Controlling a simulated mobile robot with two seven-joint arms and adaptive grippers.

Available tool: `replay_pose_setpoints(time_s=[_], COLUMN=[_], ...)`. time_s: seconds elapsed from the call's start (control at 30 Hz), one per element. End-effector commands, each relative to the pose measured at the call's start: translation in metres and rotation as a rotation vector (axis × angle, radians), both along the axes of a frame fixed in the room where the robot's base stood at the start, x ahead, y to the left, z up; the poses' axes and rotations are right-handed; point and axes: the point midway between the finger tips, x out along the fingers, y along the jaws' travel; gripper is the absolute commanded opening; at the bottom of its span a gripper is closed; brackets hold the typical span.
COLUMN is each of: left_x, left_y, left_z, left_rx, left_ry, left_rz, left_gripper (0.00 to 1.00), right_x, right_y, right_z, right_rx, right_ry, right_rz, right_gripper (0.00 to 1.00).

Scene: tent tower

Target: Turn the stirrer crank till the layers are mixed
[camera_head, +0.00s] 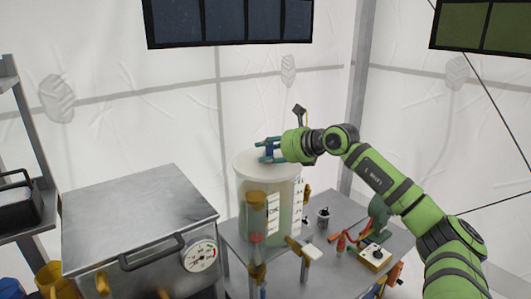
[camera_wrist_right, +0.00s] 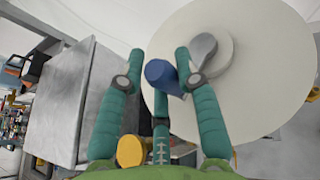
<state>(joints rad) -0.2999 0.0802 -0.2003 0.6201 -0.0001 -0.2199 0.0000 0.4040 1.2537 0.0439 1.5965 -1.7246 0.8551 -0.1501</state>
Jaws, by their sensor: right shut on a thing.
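The mixing tank (camera_head: 283,210) is a translucent cylinder with a pale lid (camera_head: 245,163), standing on a grey table. Its contents look pale green; I cannot make out separate layers clearly. The stirrer crank sits on the lid, with a grey arm (camera_wrist_right: 202,50) on a round hub and a blue knob (camera_wrist_right: 160,74). My right gripper (camera_head: 264,150) reaches over the lid from the right. In the right wrist view my right gripper (camera_wrist_right: 159,58) has its teal fingers on both sides of the blue knob and is shut on it. My left gripper is out of view.
A large metal box (camera_head: 140,215) with a handle and a dial gauge (camera_head: 199,256) stands left of the tank. A tall tube (camera_head: 256,215) stands before the tank. Several small tools and a yellow switch box (camera_head: 374,256) lie to its right. A shelf (camera_head: 20,150) stands at far left.

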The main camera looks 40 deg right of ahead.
Motion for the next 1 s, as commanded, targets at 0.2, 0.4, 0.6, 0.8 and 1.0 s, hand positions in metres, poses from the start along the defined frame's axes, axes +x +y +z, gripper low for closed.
replay_pose_setpoints(time_s=[0.2,0.4,0.6,0.8,1.0], left_x=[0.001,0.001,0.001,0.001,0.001], left_y=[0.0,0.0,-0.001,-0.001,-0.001], left_z=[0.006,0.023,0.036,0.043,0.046], left_rx=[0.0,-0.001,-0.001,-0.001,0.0], left_ry=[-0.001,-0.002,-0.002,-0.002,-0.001], left_rz=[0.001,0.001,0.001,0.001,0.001], left_gripper=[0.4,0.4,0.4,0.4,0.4], right_x=[-0.005,-0.009,-0.011,-0.012,-0.012], right_y=[-0.01,-0.016,-0.021,-0.024,-0.026], right_z=[0.004,0.006,0.005,0.003,0.001], right_rx=[0.004,0.006,0.002,-0.002,-0.004], right_ry=[-0.002,-0.004,-0.004,-0.003,-0.003], right_rz=[0.164,0.305,0.406,0.476,0.515], right_gripper=[0.0,0.0,0.0,0.0,0.0])
